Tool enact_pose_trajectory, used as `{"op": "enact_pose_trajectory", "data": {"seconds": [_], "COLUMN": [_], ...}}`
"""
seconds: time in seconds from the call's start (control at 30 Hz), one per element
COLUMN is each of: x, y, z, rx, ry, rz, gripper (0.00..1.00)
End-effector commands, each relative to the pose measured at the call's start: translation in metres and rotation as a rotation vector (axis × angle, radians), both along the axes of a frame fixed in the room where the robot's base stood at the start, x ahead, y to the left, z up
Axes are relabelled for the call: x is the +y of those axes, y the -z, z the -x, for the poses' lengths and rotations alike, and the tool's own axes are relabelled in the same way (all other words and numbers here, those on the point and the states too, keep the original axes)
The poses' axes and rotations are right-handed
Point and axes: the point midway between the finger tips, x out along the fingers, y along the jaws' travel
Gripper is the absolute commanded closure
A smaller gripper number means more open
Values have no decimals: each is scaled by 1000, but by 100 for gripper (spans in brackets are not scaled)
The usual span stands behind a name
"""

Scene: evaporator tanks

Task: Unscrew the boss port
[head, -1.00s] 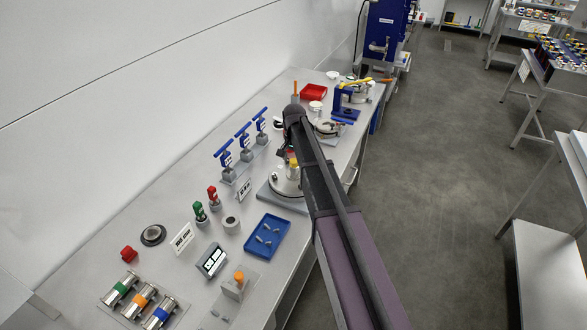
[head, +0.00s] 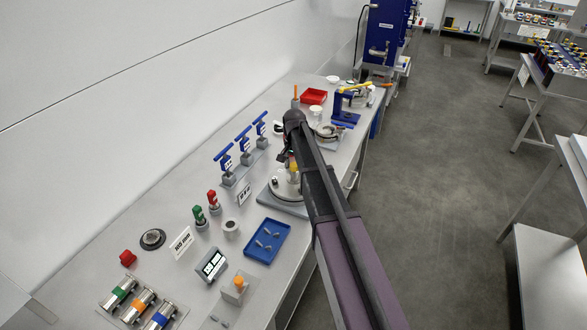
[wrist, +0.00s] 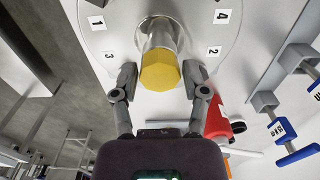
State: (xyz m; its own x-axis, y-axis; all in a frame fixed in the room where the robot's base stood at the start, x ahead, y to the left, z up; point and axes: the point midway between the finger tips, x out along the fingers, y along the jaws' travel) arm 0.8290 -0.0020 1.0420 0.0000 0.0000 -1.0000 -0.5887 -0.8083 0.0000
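The boss port has a yellow hex cap (wrist: 160,72) on a steel stub (wrist: 162,35). The stub stands on a round pale plate with number labels (wrist: 215,50). In the head view the yellow cap (head: 295,167) shows beside my arm, above the round plate (head: 284,187). My gripper (wrist: 159,74) is open, with one finger on each side of the cap. In the wrist view a gap shows between each fingertip and the cap; contact is not visible. In the head view my arm hides part of the port, and my gripper (head: 286,156) is small and dark there.
Blue-handled valves (head: 244,146) stand behind the port, towards the wall. A blue tray (head: 254,257) with small metal parts lies nearer on the bench. A red object (wrist: 217,120) is close to the right finger in the wrist view. A red bin (head: 314,97) stands farther back.

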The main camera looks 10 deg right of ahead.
Motion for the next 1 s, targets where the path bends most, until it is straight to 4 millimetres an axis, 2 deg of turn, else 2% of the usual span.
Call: {"op": "enact_pose_trajectory", "data": {"seconds": [0.43,1.0], "x": [0,0], "y": [0,0], "z": [0,0], "rx": [0,0], "ry": [28,412], "rz": [0,0], "gripper": [36,36]}}
